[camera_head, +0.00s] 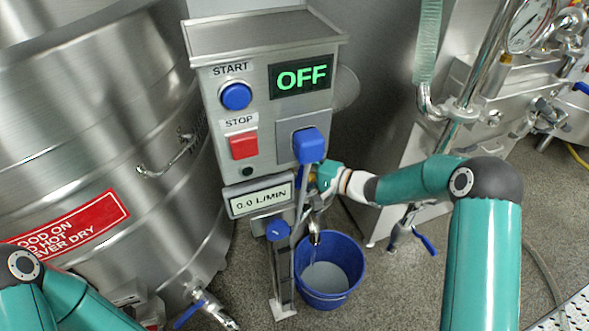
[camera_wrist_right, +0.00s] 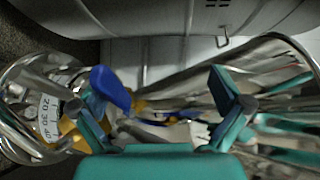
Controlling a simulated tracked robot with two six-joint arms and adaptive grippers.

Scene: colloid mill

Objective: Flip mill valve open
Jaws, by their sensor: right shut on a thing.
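My right gripper (camera_head: 322,178) reaches in from the right, just below the blue switch on the mill's control box (camera_head: 290,120). A small blue and yellow fitting shows by its fingers, partly hidden by them. In the right wrist view the fingers (camera_wrist_right: 155,105) stand apart, with a blue valve handle (camera_wrist_right: 110,88) close to the left finger. The right gripper is shut on this handle, though the contact is hard to see. A metal spout (camera_head: 315,237) hangs below, above a blue bucket (camera_head: 341,294). My left arm shows at the lower left; its gripper is out of view.
The display reads OFF (camera_head: 301,76), and the flow plate (camera_head: 259,196) reads 0.0 L/MIN. A large steel tank (camera_head: 95,130) stands at left. A blue-topped post (camera_head: 278,232) stands left of the bucket. Pipes and a gauge (camera_head: 530,24) are at the upper right.

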